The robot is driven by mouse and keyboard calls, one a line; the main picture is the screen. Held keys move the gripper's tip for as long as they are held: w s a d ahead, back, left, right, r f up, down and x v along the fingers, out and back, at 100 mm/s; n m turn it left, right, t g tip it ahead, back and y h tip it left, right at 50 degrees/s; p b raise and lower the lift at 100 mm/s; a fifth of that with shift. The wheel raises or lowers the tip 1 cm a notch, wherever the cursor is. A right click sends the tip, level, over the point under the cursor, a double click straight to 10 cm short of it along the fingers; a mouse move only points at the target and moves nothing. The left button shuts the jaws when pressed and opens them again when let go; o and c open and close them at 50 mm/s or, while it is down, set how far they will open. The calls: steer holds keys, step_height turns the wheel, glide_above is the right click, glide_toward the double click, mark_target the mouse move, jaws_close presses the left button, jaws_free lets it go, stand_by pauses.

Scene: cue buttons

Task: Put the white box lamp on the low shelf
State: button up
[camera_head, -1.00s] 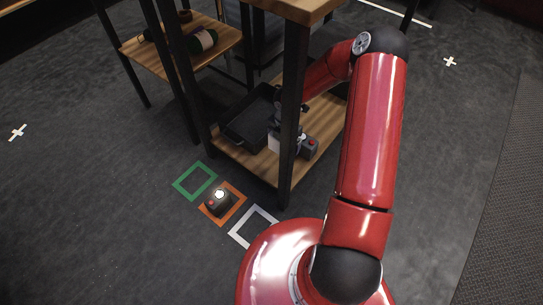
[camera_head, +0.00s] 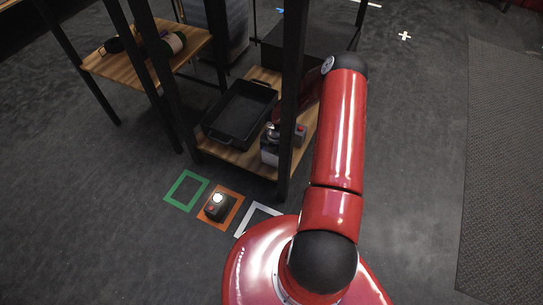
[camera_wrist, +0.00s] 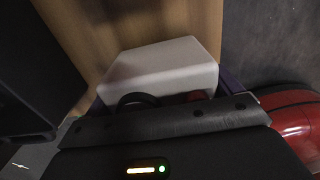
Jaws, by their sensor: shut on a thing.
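The white box lamp (camera_head: 270,155) is at the low shelf (camera_head: 228,153), near its front edge and partly behind a black post. In the wrist view the white box (camera_wrist: 160,70) lies between my fingers, with wood close beyond it. My gripper (camera_wrist: 165,95) is shut on it. A dark ring and a bit of red show between the box and my palm. In the head view the gripper is small and partly hidden by the post. I cannot tell whether the box touches the shelf.
A black tray (camera_head: 240,112) fills the shelf's left part. A black post (camera_head: 290,95) stands close to my arm. A grey piece with a red spot (camera_head: 300,132) shows right of it. A dark button box with a lit top (camera_head: 218,207) sits on the orange floor square (camera_head: 233,217).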

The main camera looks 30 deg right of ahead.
steer(key=shift+r, duration=0.1)
steer(key=o, duration=1.1)
steer(key=shift+c, duration=0.2)
